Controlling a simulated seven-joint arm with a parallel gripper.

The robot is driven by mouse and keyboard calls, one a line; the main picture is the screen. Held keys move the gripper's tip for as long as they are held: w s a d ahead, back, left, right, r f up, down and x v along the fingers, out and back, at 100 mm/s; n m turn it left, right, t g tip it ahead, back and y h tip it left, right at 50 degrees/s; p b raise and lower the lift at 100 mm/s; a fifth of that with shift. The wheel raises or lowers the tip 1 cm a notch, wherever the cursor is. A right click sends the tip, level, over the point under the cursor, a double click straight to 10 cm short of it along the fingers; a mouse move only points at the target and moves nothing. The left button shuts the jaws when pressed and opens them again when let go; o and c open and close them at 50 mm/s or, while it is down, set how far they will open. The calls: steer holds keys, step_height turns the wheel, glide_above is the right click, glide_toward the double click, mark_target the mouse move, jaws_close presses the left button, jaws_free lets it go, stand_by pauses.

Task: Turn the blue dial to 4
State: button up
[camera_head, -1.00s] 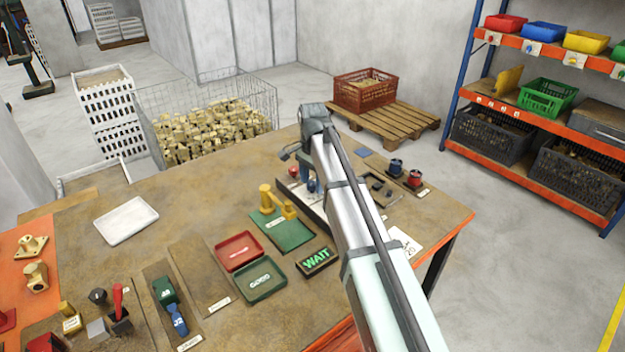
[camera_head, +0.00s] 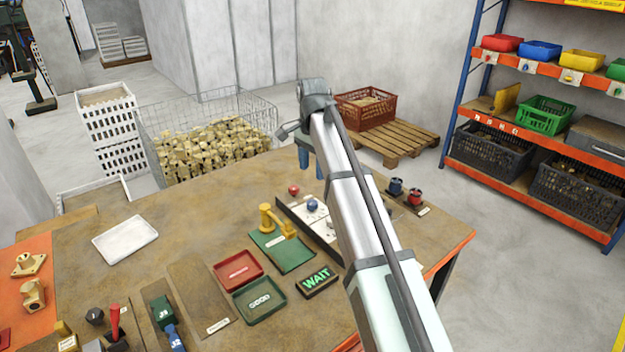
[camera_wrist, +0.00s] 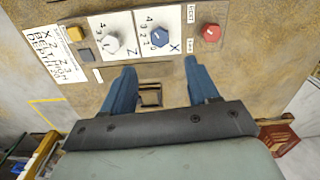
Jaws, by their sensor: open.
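The blue dial (camera_wrist: 161,38) is on a white plate of the control panel, beside a scale of small numbers and the letter X. I cannot tell surely which number it points to. In the head view the blue dial (camera_head: 312,205) shows uncovered on the panel. My gripper (camera_wrist: 162,78) is open and empty. Its two blue fingers stand apart below the dial in the wrist view, not touching it. In the head view my gripper (camera_head: 312,172) is raised above and behind the panel.
A white dial (camera_wrist: 113,42) marked Z and a red knob (camera_wrist: 210,32) flank the blue dial. A yellow button (camera_wrist: 75,34) is farther left. A yellow fixture (camera_head: 275,220) on a green plate and a lit WAIT sign (camera_head: 316,282) are near the panel.

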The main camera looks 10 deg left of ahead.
steer(key=shift+r, duration=1.25)
